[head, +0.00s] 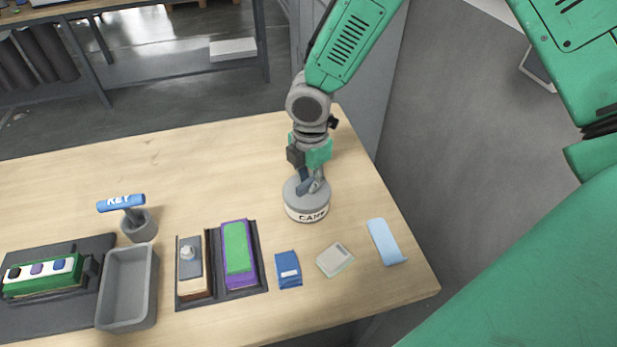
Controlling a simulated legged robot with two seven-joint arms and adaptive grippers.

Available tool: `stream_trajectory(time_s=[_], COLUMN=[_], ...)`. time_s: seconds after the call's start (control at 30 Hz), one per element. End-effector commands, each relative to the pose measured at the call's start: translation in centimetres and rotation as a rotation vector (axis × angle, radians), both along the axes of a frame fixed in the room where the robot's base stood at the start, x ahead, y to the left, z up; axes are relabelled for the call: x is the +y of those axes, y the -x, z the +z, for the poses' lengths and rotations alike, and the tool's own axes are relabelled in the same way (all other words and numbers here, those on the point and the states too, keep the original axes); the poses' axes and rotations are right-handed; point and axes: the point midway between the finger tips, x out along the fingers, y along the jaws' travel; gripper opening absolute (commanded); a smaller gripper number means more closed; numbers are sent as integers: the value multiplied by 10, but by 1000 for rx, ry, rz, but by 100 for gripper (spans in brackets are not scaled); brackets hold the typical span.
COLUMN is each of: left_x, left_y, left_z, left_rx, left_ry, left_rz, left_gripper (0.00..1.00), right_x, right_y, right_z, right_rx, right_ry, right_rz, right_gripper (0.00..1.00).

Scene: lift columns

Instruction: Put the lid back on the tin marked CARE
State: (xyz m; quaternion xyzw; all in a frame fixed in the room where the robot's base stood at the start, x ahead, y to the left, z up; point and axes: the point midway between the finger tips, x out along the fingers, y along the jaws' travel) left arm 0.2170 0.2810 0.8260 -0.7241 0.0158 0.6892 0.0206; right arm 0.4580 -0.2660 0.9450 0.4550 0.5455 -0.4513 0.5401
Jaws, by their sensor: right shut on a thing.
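The tin marked CARE (307,214) stands upright towards the right side of the wooden table. Its white label shows dark letters, the last one hard to read. The grey round lid (291,194) is over the top of the tin and looks level. I cannot tell whether it is fully seated or slightly above the rim. My right gripper (310,184) comes down from above and is shut on the lid near its middle, hiding part of it. My left gripper is not in view.
A blue handle marked KEY (121,203) rests in a grey cup (140,226). A grey bin (128,290), a dark rack (264,277) with blocks, a blue packet (288,268), a pale card (335,259) and a light blue cloth (386,242) lie nearer. The table's back is clear.

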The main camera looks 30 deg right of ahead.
Motion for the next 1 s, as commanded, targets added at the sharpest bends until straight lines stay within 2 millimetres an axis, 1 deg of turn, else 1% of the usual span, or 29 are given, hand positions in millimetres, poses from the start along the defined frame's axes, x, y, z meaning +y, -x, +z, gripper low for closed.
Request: stream_trajectory(time_s=[0.4,0.77,1.0], left_x=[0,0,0], left_y=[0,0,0], left_z=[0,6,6], left_rx=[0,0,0], left_ry=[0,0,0], left_rz=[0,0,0], left_gripper=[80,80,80], right_x=[0,1,1], right_y=[0,0,0], right_z=[0,0,-1], right_rx=[0,0,0], right_ry=[0,0,0], right_rz=[0,1,0], right_gripper=[0,0,0])
